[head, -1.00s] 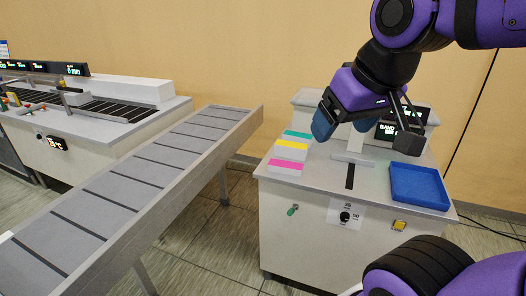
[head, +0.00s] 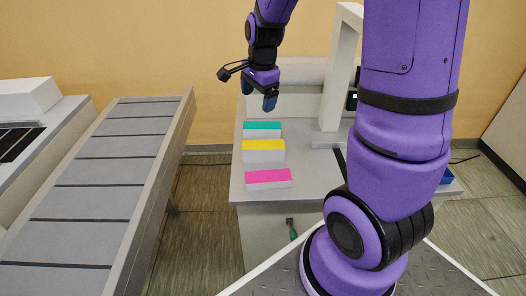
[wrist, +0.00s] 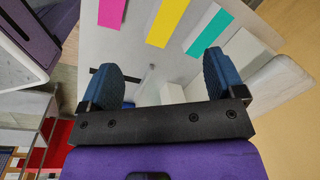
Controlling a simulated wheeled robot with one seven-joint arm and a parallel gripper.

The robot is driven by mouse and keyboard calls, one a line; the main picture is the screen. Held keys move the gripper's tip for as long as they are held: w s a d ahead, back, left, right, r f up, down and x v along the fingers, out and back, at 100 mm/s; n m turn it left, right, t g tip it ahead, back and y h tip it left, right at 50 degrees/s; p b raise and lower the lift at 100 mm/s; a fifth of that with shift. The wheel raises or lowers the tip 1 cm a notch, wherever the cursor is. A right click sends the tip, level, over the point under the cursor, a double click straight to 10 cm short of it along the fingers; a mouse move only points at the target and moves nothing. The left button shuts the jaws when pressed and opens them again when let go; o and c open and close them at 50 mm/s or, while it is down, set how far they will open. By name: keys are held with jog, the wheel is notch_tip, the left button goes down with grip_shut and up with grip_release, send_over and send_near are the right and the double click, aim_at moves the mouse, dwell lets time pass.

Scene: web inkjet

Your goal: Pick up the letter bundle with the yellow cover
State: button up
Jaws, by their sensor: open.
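The letter bundle with the yellow cover (head: 263,145) lies on the grey table top, in the middle of a row of three bundles. In the wrist view its yellow cover (wrist: 167,20) shows beyond my fingertips. The teal-covered bundle (head: 262,127) lies behind it and the pink-covered bundle (head: 268,177) in front, with a gap between each. My gripper (head: 259,99) is open and empty, above the back of the table near the teal bundle. In the wrist view my gripper (wrist: 163,68) shows its two blue fingers spread wide, with no bundle between them.
A grey conveyor (head: 106,185) runs along the left, apart from the table (head: 308,185). A white post (head: 335,80) stands right of the bundles. A blue tray (head: 446,176) is mostly hidden behind my arm.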

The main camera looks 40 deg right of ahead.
aim_at(263, 144)
jog(key=w+d+f+m, duration=0.1)
jog(key=f+m, duration=0.1)
jog(key=f, duration=0.2)
jog(key=w+d+f+m+g, duration=0.1)
jog(key=d+f+m, duration=0.1)
jog(key=f, duration=0.3)
jog(key=w+d+f+m, duration=0.1)
jog(key=d+f+m, duration=0.1)
jog(key=f, duration=0.3)
jog(key=shift+w+d+f+m+g, duration=0.15)
jog(key=shift+f+m+g, duration=0.15)
jog(key=shift+m, duration=0.3)
notch_tip(263, 144, down, 5)
jog(key=shift+w+a+f, duration=0.1)
jog(key=shift+w+f, duration=0.05)
jog(key=shift+f, duration=0.8)
jog(key=shift+w+a+f, duration=0.1)
jog(key=shift+w+f, duration=0.1)
jog(key=shift+f, duration=0.7)
jog(key=shift+w+f, duration=0.15)
jog(key=shift+f, duration=0.8)
jog(key=c, duration=1.2)
jog(key=shift+r, duration=0.15)
